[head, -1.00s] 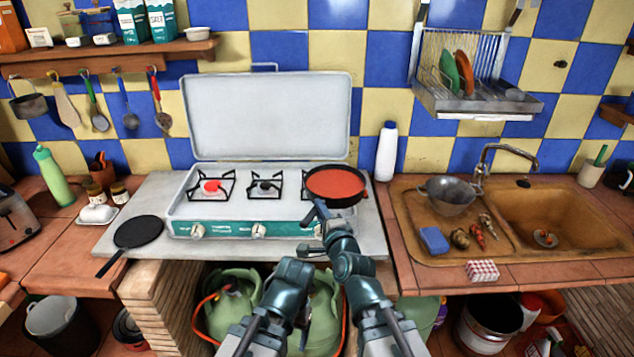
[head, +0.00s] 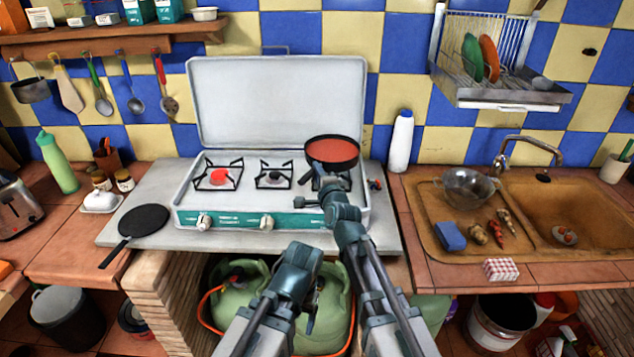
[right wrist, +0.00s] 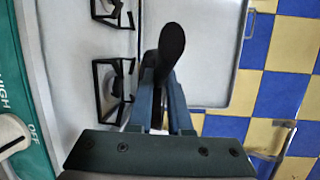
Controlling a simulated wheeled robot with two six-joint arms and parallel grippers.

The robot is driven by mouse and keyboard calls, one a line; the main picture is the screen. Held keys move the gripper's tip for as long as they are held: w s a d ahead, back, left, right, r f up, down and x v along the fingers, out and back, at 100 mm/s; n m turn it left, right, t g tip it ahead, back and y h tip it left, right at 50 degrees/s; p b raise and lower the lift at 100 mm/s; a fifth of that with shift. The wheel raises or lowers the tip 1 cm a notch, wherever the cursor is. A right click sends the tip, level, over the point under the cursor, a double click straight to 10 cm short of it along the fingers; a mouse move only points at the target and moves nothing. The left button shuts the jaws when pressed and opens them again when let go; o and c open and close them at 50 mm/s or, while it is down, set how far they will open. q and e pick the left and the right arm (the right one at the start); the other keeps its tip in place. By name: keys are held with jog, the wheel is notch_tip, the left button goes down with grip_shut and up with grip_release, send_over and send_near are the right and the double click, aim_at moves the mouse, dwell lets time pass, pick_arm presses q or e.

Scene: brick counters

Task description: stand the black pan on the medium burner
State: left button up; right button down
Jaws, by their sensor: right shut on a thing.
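A flat black pan (head: 143,220) with a dark handle lies at the left end of the counter, off the stove. A second pan (head: 332,150), dark outside with a red inside, is held up over the right side of the stove. My right gripper (head: 320,185) is shut on its dark handle (right wrist: 172,45), which shows between the fingers in the right wrist view. The white stove has a left burner (head: 219,176) with a red centre, a middle burner (head: 275,175) and a right burner partly hidden by my gripper. My left arm is low in front; its gripper's fingers are unclear.
The stove's lid (head: 283,105) stands open behind. A white bottle (head: 400,141) stands right of the stove, by the sink (head: 560,215). The left and middle burners are bare. A white butter dish (head: 101,201) stands near the black pan.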

pick_arm(q)
jog(key=shift+d+f+b, duration=0.15)
jog(key=shift+f+b, duration=1.55)
jog(key=shift+f, duration=0.05)
pick_arm(e)
jog(key=shift+f, duration=1.7)
pick_arm(q)
jog(key=shift+f, duration=0.1)
pick_arm(e)
jog(key=shift+f, duration=0.1)
jog(key=shift+f+b, duration=0.25)
jog(key=shift+b, duration=0.15)
pick_arm(q)
jog(key=shift+f, duration=0.15)
pick_arm(e)
jog(key=c, duration=0.8)
grip_release()
jog(key=shift+c, duration=0.2)
jog(key=shift+r, duration=0.2)
